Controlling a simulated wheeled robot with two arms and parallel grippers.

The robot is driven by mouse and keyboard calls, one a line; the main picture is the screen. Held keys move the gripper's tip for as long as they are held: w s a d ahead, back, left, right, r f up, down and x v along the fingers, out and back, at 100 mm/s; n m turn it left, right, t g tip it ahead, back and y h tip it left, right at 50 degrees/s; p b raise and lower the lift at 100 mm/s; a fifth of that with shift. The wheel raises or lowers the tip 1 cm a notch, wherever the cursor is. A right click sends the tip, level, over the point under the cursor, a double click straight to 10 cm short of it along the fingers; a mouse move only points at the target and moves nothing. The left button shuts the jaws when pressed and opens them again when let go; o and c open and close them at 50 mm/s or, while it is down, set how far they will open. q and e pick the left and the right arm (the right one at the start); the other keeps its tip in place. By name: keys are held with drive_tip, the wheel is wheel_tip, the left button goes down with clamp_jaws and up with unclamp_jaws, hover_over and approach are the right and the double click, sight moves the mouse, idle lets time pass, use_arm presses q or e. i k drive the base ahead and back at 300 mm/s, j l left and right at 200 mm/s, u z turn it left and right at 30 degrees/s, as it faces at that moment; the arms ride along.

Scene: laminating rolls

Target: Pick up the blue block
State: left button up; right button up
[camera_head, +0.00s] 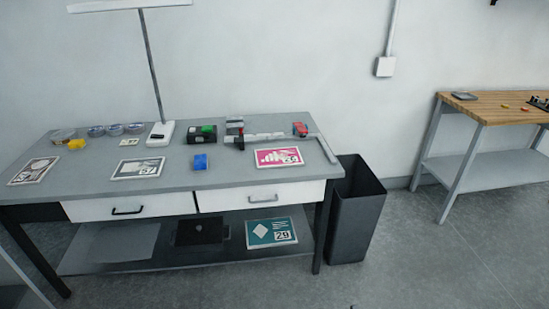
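A small blue block (201,162) lies on the grey top of the work table (225,180), near the middle of the table and towards its front edge. It stands apart from the things around it, and nothing covers it. Neither of my grippers shows in the head view.
A black box with a green item (208,130) is just behind the block. A pink printed card (278,157) lies to its right and another card (137,168) to its left. A lamp base (160,134) stands behind. A dark bin (356,212) stands right of the table.

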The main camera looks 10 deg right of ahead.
sight(200, 163)
drive_tip(key=i+u, duration=0.15)
drive_tip(key=i, duration=0.3)
drive_tip(key=i+l+u, duration=0.1)
drive_tip(key=i, duration=0.35)
